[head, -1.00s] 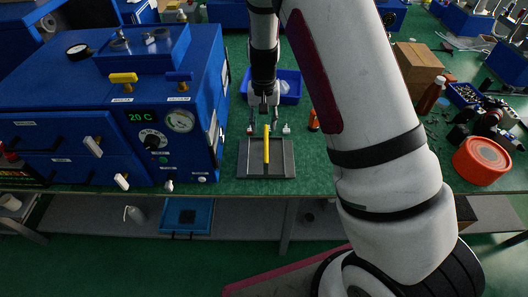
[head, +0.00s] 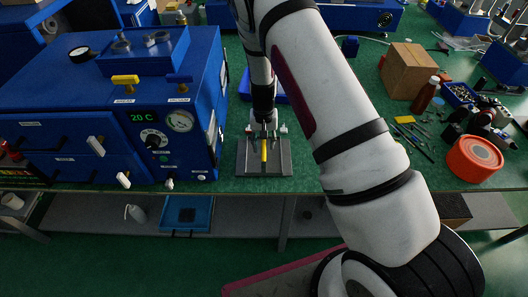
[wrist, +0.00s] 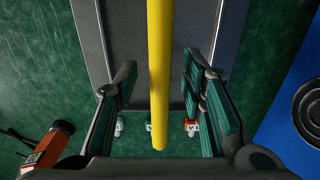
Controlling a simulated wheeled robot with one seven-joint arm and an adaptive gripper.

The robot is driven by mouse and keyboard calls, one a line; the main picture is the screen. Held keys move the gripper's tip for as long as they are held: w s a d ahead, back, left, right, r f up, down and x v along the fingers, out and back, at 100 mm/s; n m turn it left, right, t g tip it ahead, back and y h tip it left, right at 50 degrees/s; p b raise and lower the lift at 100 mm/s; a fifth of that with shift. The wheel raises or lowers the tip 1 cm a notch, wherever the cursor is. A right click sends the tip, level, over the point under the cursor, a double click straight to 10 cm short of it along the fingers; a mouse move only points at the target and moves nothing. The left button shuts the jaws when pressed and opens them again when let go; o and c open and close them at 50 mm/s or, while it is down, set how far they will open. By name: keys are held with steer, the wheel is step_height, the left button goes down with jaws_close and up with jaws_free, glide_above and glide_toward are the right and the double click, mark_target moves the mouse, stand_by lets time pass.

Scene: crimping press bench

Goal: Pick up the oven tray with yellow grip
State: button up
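The oven tray (head: 246,160) is a flat dark grey plate lying on the green bench top, right of the blue oven. Its yellow grip (head: 264,152) is a straight bar along the tray's middle; the far part is hidden under my gripper (head: 264,132). In the wrist view the yellow grip (wrist: 159,60) runs between the two fingers of my gripper (wrist: 158,90), with a gap on each side. My gripper is open, above the tray (wrist: 120,35), and holds nothing.
The blue oven (head: 165,95) with dials and knobs stands close on the left. A blue bin (head: 245,88) is behind my arm. A cardboard box (head: 408,72), a brown bottle (head: 425,95) and an orange round container (head: 474,158) stand at the right.

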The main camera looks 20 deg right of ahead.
steer(key=shift+c, duration=0.6)
jaws_close()
steer(key=shift+r, duration=0.1)
